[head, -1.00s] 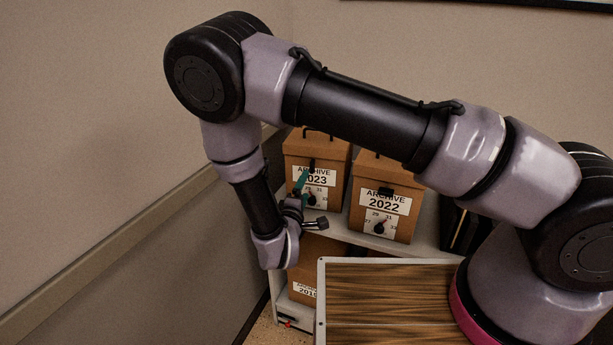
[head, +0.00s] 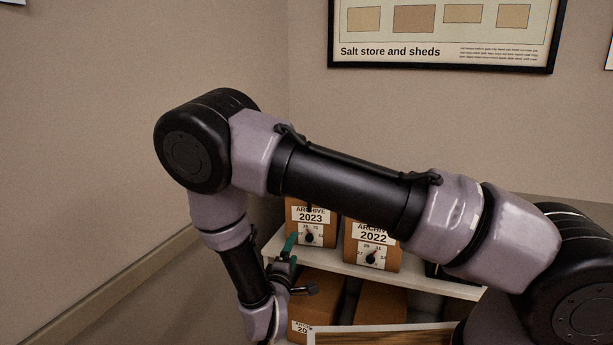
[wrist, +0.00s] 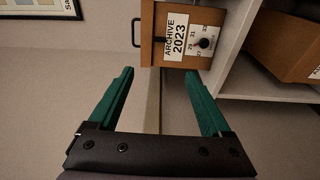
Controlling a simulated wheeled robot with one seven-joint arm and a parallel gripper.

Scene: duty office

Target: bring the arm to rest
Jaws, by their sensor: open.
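My gripper (wrist: 158,100) is open and empty in the wrist view, its two green fingers spread wide. Beyond the fingertips is the brown ARCHIVE 2023 box (wrist: 180,38), which shows turned sideways there. In the head view my gripper (head: 289,246) is small and partly hidden by my wrist, in front of the shelf and below the ARCHIVE 2023 box (head: 309,222). My arm is bent, with its elbow high on the left and the forearm hanging down. I cannot tell the exact gap between fingers and box.
The white shelf (head: 430,281) holds the ARCHIVE 2022 box (head: 372,246), partly covered by my arm. More brown boxes (head: 381,303) stand on the lower level. A framed poster (head: 445,52) hangs above. A wood-grained panel edge (head: 385,336) shows at the bottom.

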